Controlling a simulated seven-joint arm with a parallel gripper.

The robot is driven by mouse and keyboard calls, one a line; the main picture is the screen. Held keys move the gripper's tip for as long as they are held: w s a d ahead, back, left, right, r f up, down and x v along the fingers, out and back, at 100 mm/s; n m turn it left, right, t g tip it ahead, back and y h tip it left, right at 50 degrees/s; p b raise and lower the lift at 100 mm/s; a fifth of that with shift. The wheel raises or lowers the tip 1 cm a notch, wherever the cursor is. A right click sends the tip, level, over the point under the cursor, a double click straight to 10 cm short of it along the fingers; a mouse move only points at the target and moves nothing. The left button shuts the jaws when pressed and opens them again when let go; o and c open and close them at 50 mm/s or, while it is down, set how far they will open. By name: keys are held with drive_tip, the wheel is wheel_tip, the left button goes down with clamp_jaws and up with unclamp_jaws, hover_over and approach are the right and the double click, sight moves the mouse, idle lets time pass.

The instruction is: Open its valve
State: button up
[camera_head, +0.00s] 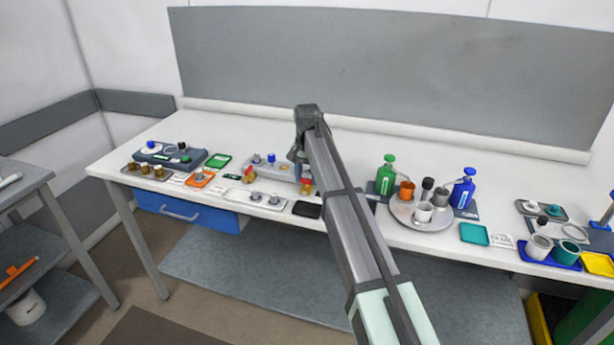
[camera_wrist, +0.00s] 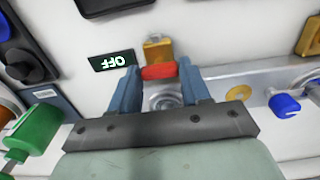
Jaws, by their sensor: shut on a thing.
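A brass valve (camera_wrist: 158,48) with a red handle (camera_wrist: 159,71) stands on the pale rig in the wrist view. My gripper (camera_wrist: 158,70) has its two blue-grey fingers on either side of the red handle and is shut on it. The handle lies crosswise between the fingers. In the head view the red handle (camera_head: 306,182) shows below my gripper (camera_head: 299,156), which my arm partly hides.
A second brass valve (camera_head: 249,173) stands to the left on the same rig. A blue knob (camera_wrist: 285,105) is close to my gripper. A black tray (camera_head: 307,210) lies in front. A green bottle (camera_head: 388,178) and a round tray (camera_head: 398,216) with cups stand to the right.

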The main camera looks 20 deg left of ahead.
drive_tip(key=shift+c, duration=0.3)
drive_tip(key=n, duration=0.4)
drive_tip(key=shift+n, duration=0.4)
drive_tip(key=n, duration=0.4)
drive_tip(key=shift+n, duration=0.3)
drive_tip(key=n, duration=0.4)
drive_tip(key=shift+a+r+n, duration=0.1)
drive_tip(key=shift+a+n, duration=0.1)
drive_tip(key=shift+n, duration=2)
drive_tip(key=o, duration=1)
drive_tip(key=shift+o, duration=0.3)
drive_tip(key=shift+w+d, duration=0.1)
drive_tip(key=shift+d, duration=0.05)
